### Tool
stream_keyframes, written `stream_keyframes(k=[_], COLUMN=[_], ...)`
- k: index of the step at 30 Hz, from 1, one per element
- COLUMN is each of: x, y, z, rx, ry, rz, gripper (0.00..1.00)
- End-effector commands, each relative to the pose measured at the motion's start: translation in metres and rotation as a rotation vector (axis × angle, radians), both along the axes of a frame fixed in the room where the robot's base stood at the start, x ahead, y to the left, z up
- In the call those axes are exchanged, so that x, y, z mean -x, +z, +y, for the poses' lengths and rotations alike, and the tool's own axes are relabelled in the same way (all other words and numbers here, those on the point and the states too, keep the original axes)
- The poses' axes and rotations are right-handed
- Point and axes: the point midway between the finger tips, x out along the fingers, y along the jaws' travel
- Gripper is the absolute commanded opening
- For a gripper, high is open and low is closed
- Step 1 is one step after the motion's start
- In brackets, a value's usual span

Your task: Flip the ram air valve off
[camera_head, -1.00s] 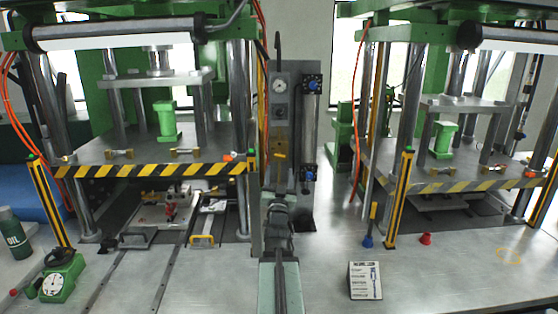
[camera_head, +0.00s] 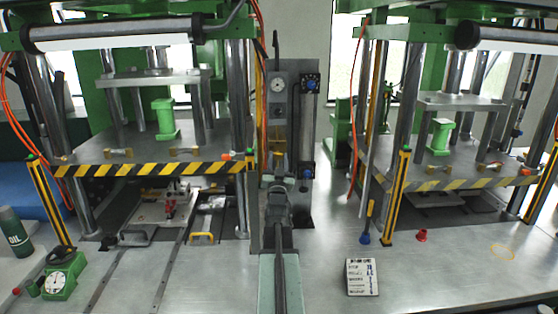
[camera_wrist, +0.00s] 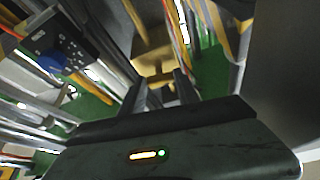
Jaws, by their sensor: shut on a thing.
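The ram air valve appears to be the yellow handle (camera_head: 279,160) on the grey upright panel between the two presses. In the wrist view, a yellow part (camera_wrist: 154,60) fills the space at the tips of my dark fingers. My gripper (camera_head: 280,180) is in front of the lower panel, just below the yellow handle in the head view. My gripper also shows in the wrist view (camera_wrist: 160,84), shut on the yellow part. The exact finger contact is too small to make out, and my arm hides the panel's lower part.
A round gauge (camera_head: 278,85) sits above the handle. A blue knob (camera_head: 308,173) is close on the right, with another knob (camera_head: 312,85) higher up. Striped press edges (camera_head: 150,169) flank the panel.

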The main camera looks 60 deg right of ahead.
Motion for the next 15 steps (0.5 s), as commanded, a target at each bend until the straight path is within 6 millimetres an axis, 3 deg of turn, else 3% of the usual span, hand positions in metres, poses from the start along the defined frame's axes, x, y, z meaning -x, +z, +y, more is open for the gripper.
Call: stream_keyframes(k=[7, 15], x=[0.0021, 0.0021], y=[-0.0001, -0.0003], z=[-0.0015, -0.0015], rx=[0.095, 0.114], ry=[-0.001, -0.002], rz=[0.131, 0.158], gripper=[0.0, 0.0])
